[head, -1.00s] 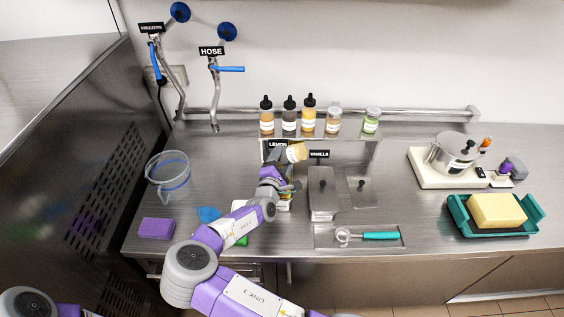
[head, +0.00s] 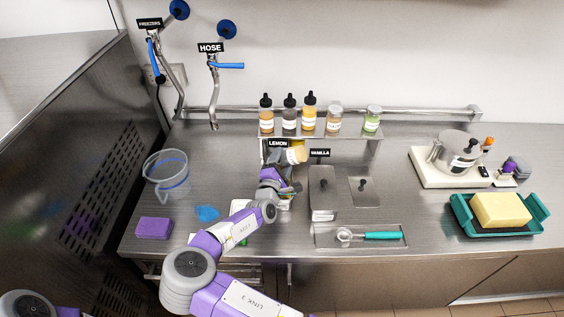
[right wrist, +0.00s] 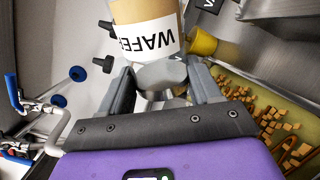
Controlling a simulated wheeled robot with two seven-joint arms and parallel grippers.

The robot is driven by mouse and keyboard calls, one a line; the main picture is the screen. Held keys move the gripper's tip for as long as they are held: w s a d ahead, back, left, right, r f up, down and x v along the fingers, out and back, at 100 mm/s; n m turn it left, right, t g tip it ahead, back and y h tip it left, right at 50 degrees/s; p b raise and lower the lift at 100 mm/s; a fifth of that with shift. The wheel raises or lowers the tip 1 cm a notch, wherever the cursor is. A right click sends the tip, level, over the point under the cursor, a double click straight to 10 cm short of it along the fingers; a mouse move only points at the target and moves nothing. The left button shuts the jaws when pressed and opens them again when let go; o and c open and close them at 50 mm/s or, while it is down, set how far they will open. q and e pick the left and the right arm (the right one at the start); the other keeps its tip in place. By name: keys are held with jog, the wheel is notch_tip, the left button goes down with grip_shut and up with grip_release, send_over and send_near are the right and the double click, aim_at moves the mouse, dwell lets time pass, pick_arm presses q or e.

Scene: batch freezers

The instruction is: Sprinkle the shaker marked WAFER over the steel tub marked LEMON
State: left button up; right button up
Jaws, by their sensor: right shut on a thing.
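My right gripper (right wrist: 163,88) is shut on the WAFER shaker (right wrist: 147,28), a tan jar with a white label and a grey metal end near the fingers. In the head view the shaker (head: 297,154) is held tilted, in front of the shelf by the LEMON sign (head: 278,143). The LEMON tub is mostly hidden by my right gripper and arm there. In the right wrist view a tub with a pale yellow filling (right wrist: 240,84) shows at the right, with many brown wafer bits on it. My left gripper is out of view.
A lidded steel tub by the VANILLA sign (head: 320,153) stands just right of my gripper. Several bottles and jars stand on the shelf behind. A clear jug (head: 166,178), purple sponge (head: 154,228) and blue cloth (head: 207,213) lie left. A scoop (head: 375,236) lies front right.

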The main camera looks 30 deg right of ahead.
jog(key=shift+w+d+b, duration=0.55)
jog(key=shift+w, duration=0.35)
jog(key=shift+w+d+b, duration=0.5)
jog(key=shift+w, duration=0.35)
jog(key=shift+r+p, duration=0.35)
jog(key=shift+r, duration=0.45)
jog(key=shift+f+b, duration=0.85)
jog(key=shift+b, duration=0.05)
jog(key=shift+r+p, duration=0.5)
jog(key=shift+r, duration=0.45)
notch_tip(320, 180, down, 2)
jog(key=shift+b, duration=0.95)
jog(key=shift+w+r, duration=0.1)
